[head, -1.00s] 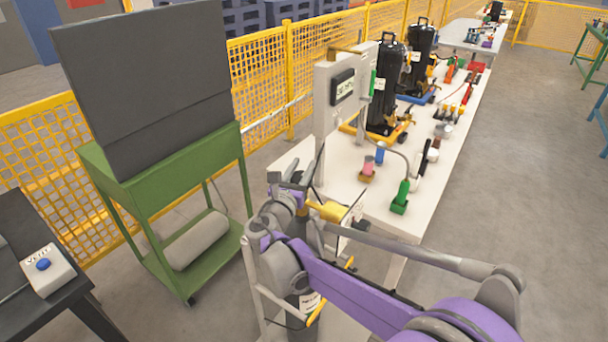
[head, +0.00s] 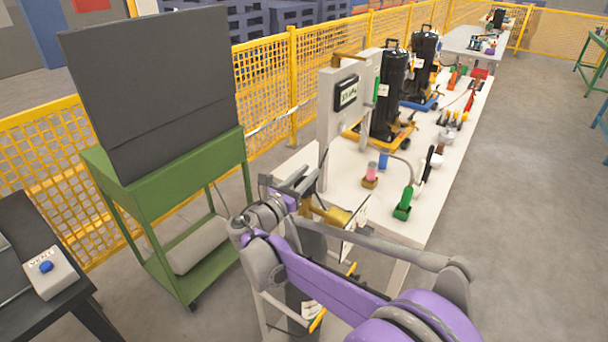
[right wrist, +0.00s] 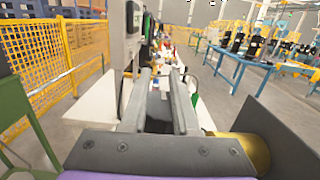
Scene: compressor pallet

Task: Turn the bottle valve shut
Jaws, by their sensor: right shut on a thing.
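The gas bottle (head: 313,245) is a dark grey upright cylinder in a pale frame at the lower middle of the head view. My right arm covers much of it. My right gripper (head: 297,185) is at the bottle's top, and its fingers are shut on what appears to be the bottle valve. My left gripper is not in view.
A green cart (head: 178,185) with a dark panel stands left of the bottle. A white table (head: 330,175) with a grey post and display lies just beyond. A dark bench with a VENT button box (head: 50,272) is at lower left. Open floor lies right.

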